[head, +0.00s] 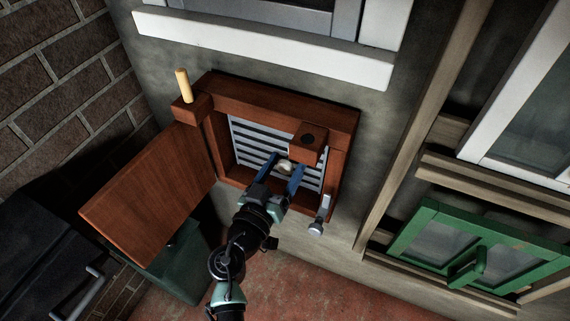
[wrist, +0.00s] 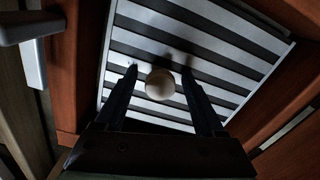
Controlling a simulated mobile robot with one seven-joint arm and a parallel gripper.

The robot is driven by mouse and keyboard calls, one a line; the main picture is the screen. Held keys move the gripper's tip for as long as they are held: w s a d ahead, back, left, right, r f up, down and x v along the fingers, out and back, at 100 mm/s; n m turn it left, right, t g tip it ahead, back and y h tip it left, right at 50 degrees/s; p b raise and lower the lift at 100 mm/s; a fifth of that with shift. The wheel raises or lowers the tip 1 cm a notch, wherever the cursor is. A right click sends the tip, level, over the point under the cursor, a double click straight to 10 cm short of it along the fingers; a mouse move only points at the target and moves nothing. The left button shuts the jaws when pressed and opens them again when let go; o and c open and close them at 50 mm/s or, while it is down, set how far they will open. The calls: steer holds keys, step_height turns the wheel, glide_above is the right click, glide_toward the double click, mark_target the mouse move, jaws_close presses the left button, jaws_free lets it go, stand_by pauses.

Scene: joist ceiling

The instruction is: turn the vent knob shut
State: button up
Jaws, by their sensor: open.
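The vent is a white louvred panel (head: 248,135) with dark gaps, set back in a reddish wooden frame (head: 290,97). The vent knob (head: 284,166) is small, round and cream-coloured, near the middle of the louvres. It also shows in the wrist view (wrist: 160,84). My gripper (head: 284,164) is open and reaches into the frame, one finger on each side of the knob. In the wrist view the fingers (wrist: 163,82) flank the knob with a gap on both sides. Whether the fingertips reach past the knob is hard to tell.
A wooden door (head: 150,190) hangs open at left. A wooden block (head: 308,140) juts out at the frame's upper right. A peg (head: 183,84) stands at the upper left corner. A metal latch (head: 317,227) sits at lower right. A green window (head: 485,255) is farther right.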

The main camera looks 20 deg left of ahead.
steer(key=shift+c, duration=0.3)
jaws_close()
steer(key=n+b, duration=0.1)
steer(key=n, duration=0.3)
steer(key=shift+f+n, duration=0.1)
steer(key=shift+n, duration=0.2)
steer(key=n, duration=0.4)
steer(key=shift+n, duration=0.3)
steer(key=n, duration=0.4)
steer(key=shift+n+p, duration=0.3)
steer(key=shift+p, duration=0.1)
steer(key=shift+n+p, duration=0.55)
steer(key=shift+n, duration=1.55)
